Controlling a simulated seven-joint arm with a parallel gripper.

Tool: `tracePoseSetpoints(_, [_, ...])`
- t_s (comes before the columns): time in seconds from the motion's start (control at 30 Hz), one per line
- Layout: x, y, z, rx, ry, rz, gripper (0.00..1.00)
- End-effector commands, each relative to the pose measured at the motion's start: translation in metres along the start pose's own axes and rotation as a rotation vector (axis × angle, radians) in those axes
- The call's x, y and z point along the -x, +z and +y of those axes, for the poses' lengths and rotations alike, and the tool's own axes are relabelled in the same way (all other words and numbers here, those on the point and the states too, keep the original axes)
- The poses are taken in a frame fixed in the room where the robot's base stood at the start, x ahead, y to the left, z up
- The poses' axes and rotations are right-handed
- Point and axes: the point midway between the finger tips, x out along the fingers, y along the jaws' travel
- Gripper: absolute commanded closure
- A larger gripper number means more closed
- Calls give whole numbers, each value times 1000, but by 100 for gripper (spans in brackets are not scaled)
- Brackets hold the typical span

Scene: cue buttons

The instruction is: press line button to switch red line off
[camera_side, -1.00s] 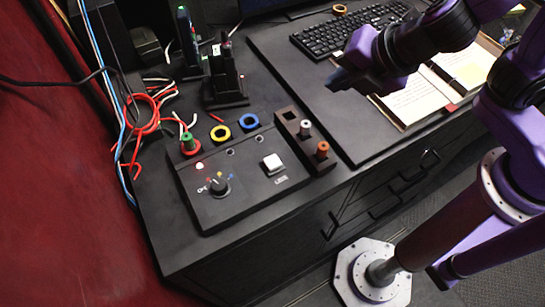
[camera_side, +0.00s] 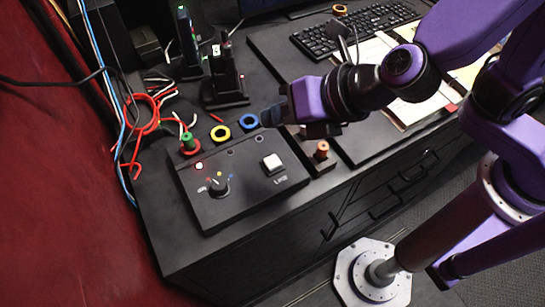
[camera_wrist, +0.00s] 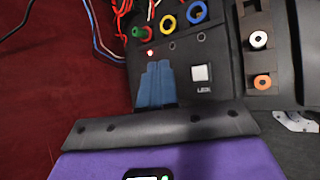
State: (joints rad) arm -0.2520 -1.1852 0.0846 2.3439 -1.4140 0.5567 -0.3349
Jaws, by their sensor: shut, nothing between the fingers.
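The white square line button (camera_side: 273,163) sits on the right part of the black control box (camera_side: 215,210), with the word LINE beside it. It also shows in the wrist view (camera_wrist: 201,74), to the right of my fingers. A red light (camera_side: 199,166) glows near the box's left back. A black selector knob (camera_side: 218,187) stands on the box's left part; in the wrist view it is hidden behind my fingers. My gripper (camera_side: 268,115) is shut and empty, above the back right of the box, apart from the button. Its blue-grey fingers show in the wrist view (camera_wrist: 156,84).
Red and white cables (camera_side: 150,115) lie at the left. A keyboard (camera_side: 350,35) lies at the back.

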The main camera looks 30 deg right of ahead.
Motion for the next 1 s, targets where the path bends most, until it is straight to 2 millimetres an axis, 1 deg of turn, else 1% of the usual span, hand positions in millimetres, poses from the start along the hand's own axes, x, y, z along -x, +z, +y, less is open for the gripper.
tracePoseSetpoints(0.17, [-9,-6,-7,4,-5,-2,100])
tracePoseSetpoints(0.5, [-38,-27,-29,4,-7,-1,100])
tracePoseSetpoints(0.7, [-52,-38,-39,2,-5,-1,100])
tracePoseSetpoints(1.0, [-60,-44,-44,-1,-1,0,100])
